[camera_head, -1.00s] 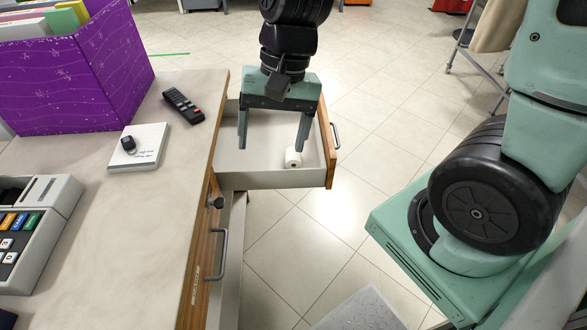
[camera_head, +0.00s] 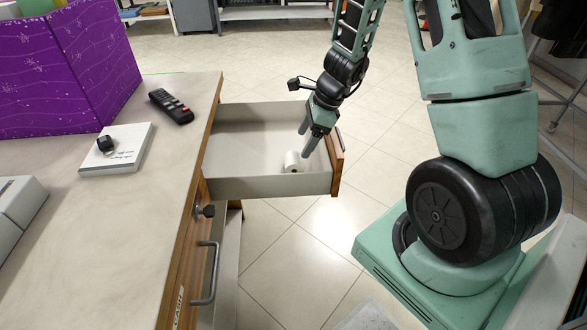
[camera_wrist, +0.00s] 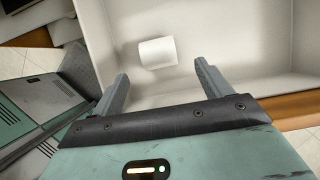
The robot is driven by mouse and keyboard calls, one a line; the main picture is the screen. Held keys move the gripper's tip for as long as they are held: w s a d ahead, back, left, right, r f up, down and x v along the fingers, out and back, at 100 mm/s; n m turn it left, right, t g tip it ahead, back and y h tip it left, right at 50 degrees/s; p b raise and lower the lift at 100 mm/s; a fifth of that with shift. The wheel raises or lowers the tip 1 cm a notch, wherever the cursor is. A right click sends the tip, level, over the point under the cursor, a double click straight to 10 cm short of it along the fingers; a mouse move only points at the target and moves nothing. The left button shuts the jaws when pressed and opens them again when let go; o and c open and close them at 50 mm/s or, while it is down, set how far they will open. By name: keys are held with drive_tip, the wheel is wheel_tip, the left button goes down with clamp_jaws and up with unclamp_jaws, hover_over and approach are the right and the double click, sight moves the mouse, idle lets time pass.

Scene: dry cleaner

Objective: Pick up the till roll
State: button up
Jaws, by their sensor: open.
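The till roll (camera_head: 292,162) is a small white cylinder lying in the open upper drawer (camera_head: 255,187), near its front right corner. In the wrist view the till roll (camera_wrist: 157,52) lies on the drawer floor, ahead of and between the two finger lines. My gripper (camera_head: 308,145) is open and empty, seen nearly edge-on in the head view, above the drawer just right of the roll. In the wrist view my gripper (camera_wrist: 163,80) has its fingers spread wider than the roll, with the roll just beyond the tips. No contact shows.
On the counter (camera_head: 120,215) at left lie a remote (camera_head: 171,105), a notepad (camera_head: 118,150) with a black key fob (camera_head: 106,144), and a purple box (camera_head: 60,70). A drawer handle (camera_head: 210,272) juts out below.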

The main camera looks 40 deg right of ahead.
sight(295, 157)
drive_tip(key=b+x, duration=0.2)
drive_tip(key=x, duration=0.6)
drive_tip(key=shift+a+f+b, duration=0.15)
drive_tip(key=shift+f+b, duration=0.15)
drive_tip(key=shift+b, duration=0.1)
drive_tip(key=c, duration=1.1)
